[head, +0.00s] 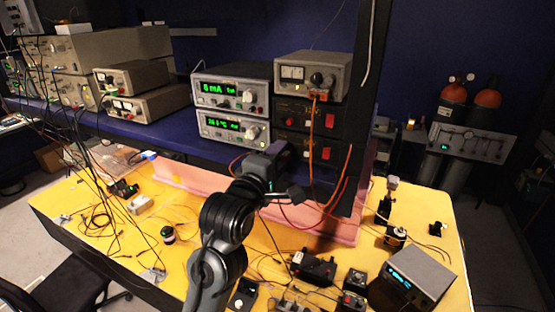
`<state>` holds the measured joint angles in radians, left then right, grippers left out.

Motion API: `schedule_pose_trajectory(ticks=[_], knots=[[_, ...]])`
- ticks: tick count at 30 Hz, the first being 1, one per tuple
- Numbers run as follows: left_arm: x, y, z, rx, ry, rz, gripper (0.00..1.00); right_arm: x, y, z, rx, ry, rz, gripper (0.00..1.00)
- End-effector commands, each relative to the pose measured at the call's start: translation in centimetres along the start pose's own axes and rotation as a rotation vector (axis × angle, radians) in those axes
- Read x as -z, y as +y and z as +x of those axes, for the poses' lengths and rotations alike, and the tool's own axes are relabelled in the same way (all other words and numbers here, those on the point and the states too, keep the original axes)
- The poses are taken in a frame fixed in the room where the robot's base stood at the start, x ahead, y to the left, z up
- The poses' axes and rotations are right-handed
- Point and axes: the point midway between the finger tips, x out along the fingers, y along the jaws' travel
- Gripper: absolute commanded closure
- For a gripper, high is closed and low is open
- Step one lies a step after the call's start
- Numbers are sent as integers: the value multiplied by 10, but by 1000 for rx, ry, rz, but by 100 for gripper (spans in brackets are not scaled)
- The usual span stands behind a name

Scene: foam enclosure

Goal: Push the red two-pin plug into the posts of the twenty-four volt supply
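My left arm rises from the bottom middle, and its gripper (281,190) is in front of the shelf's lower edge, below the stacked supplies. Its fingers are small and dark, so I cannot tell if they are open or hold anything. Two black supply units with red switches, an upper one (300,117) and a lower one (299,149), are stacked on the shelf. I cannot read which is the twenty-four volt supply. Red leads (300,226) hang below them near the gripper. I cannot make out the red two-pin plug. My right gripper is not in view.
A grey meter unit (312,72) tops the black units. Two green-display instruments (231,93) stand left of them. A dark upright post (366,100) is to the right. Orange leads (313,150) hang in front. The yellow table (205,197) holds cables and small devices.

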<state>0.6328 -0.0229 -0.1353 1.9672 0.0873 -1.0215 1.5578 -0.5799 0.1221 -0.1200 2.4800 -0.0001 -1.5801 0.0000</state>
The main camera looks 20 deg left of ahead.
Motion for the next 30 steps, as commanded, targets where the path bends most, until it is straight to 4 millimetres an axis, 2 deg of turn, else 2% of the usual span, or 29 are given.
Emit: schedule_pose_trajectory(ticks=[9, 14, 30], knots=[[0, -5, 1, 12, 0, 0, 55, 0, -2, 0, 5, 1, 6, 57], [0, -7, -7, 13, 0, 0, 55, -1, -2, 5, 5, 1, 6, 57], [1, -2, -90, 2, 2, 5, 55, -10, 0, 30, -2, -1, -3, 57]])
